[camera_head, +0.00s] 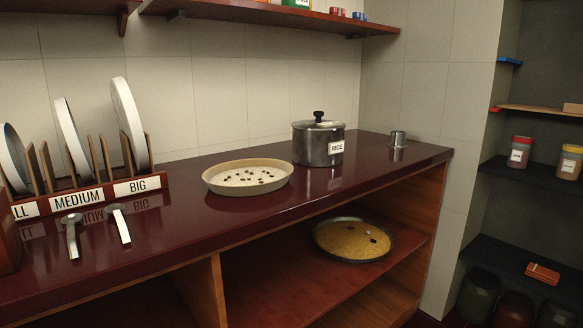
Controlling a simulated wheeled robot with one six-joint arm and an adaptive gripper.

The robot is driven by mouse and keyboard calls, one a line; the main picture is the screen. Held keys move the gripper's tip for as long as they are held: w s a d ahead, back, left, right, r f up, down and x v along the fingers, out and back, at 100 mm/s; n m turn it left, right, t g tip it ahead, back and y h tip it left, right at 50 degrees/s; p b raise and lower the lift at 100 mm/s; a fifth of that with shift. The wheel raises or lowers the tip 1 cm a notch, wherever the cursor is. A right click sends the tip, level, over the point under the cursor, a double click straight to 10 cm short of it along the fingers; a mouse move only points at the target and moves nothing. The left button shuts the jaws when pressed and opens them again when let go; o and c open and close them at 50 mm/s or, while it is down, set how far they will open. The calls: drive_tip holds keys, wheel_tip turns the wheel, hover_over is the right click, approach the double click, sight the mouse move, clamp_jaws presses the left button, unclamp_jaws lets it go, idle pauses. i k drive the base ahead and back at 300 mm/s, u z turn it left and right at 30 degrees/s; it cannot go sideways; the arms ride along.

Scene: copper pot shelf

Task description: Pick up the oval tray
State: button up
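A shallow cream tray (248,180) with a tan rim stands on the dark red counter, left of the pot. It looks oval from here and holds pale grains with several dark bits. A second shallow tray (354,258), with a dark rim and yellow-brown contents, sits on the open shelf under the counter. It also looks oval from this angle, and a few dark bits and a pale bit lie in it. I cannot tell which of the two is truly oval. My gripper is not in view.
A steel pot (318,142) labelled RICE and a small metal cup (398,138) stand on the counter (180,225). A rack (85,192) of upright discs and two metal scoops (72,236) are at left. Wall shelves (270,20) hang above.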

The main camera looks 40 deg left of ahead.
sight(249, 177)
drive_tip(key=i, duration=1.25)
drive_tip(key=u, duration=3.3)
